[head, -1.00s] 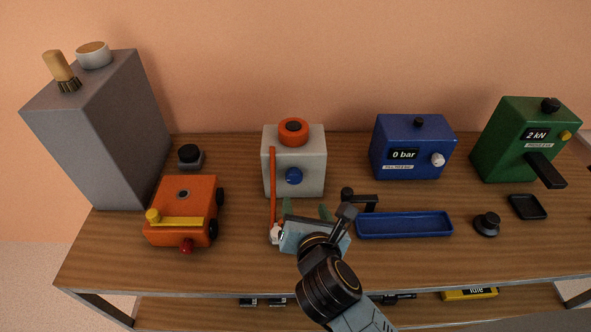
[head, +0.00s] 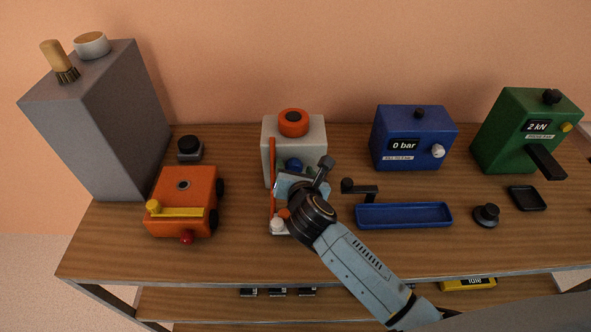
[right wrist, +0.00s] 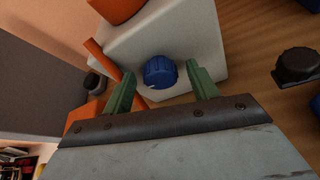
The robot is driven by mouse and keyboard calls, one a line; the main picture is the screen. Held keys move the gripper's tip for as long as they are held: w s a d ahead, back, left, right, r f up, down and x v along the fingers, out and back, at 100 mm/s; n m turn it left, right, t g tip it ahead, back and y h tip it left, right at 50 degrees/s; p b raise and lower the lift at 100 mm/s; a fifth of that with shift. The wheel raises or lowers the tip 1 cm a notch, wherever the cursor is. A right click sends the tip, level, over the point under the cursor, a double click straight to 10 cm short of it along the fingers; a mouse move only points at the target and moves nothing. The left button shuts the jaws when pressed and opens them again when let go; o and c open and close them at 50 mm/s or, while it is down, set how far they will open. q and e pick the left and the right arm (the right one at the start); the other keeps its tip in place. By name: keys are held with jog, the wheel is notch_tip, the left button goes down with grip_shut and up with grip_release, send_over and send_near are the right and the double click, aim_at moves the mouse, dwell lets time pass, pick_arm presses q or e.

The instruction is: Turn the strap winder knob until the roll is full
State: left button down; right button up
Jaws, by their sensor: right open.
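The strap winder is a pale grey box (head: 312,135) with an orange roll (head: 293,122) on top and an orange strap (head: 272,180) hanging down its left front. Its blue knob (head: 294,165) is on the front face, partly covered by my right gripper in the head view. In the right wrist view the blue knob (right wrist: 160,72) sits between and beyond the two green fingers. My right gripper (right wrist: 162,85) is open and empty, its fingertips apart on either side of the knob. I cannot tell whether they touch it. My left gripper is not in view.
An orange device (head: 182,205) with a yellow lever stands to the left. A blue tray (head: 404,215) and a blue pressure box (head: 410,133) are to the right, with a green box (head: 520,120) farther right. A tall grey cabinet (head: 110,130) stands at far left.

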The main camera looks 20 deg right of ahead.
jog(key=c, duration=1)
jog(key=shift+a+r+n+h+p, duration=0.1)
jog(key=shift+n+h+p, duration=0.25)
jog(key=shift+p, duration=0.5)
jog(key=shift+w+n+g+h+p, duration=0.1)
jog(key=shift+n+g+h+p, duration=0.2)
jog(key=shift+n+p, duration=0.3)
jog(key=shift+a+n+h+p, duration=0.15)
jog(key=shift+n+h+p, duration=0.3)
jog(key=shift+n+p, duration=0.15)
jog(key=shift+n+h, duration=0.4)
jog(key=shift+n, duration=0.35)
